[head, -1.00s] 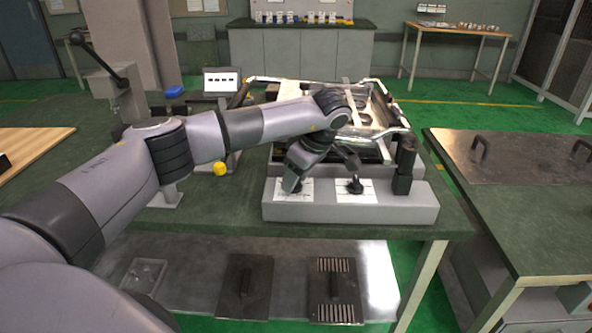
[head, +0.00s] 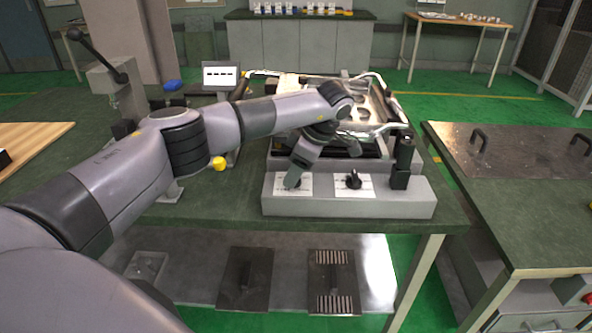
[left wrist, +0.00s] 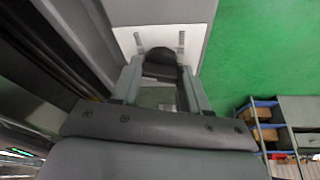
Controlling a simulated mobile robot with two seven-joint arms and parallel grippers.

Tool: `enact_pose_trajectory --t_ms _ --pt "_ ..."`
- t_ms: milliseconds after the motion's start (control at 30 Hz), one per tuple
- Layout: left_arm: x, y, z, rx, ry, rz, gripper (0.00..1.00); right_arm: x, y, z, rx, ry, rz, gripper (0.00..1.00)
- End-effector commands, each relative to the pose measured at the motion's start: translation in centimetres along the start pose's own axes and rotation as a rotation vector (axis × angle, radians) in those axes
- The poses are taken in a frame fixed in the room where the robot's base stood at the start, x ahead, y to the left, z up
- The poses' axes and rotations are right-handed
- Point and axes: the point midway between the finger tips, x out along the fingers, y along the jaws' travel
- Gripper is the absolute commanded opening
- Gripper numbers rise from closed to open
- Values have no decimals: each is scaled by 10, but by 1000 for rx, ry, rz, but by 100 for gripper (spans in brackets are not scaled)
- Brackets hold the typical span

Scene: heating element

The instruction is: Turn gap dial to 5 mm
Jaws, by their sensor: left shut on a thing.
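A grey control box (head: 400,207) at the front of the bench carries two black dials on white label plates. The left dial is mostly hidden behind my left gripper (head: 292,184) in the head view. In the left wrist view this black dial (left wrist: 161,56) sits between the two fingers of my left gripper (left wrist: 161,78), which is shut on it. The right dial (head: 353,180) is uncovered, with nothing touching it. The label markings are too small to read, so I cannot tell which dial is the gap dial or its setting. My right gripper is out of view.
A black upright handle (head: 402,160) stands at the box's right end. Behind the box is a metal-framed machine (head: 388,105). A yellow knob (head: 218,163) and a small display (head: 220,77) are to the left. Dark plates (head: 245,280) lie on the lower shelf.

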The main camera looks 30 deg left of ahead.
Motion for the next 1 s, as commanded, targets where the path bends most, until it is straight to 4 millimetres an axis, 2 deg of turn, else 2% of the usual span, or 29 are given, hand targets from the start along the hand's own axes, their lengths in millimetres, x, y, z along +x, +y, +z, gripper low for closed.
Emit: enact_pose_trajectory --t_ms 67,100,167,533,800,1000 --pt "0 0 -1 -1 0 0 14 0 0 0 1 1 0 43" --pt "0 0 -1 -1 0 0 51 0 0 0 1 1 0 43" --pt "0 0 -1 -1 -1 0 70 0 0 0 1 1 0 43" --pt "-6 0 0 1 -1 2 70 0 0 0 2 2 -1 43" --pt "-48 0 0 0 -1 4 70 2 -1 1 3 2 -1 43" --pt "-69 0 0 0 0 1 70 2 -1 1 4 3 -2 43"
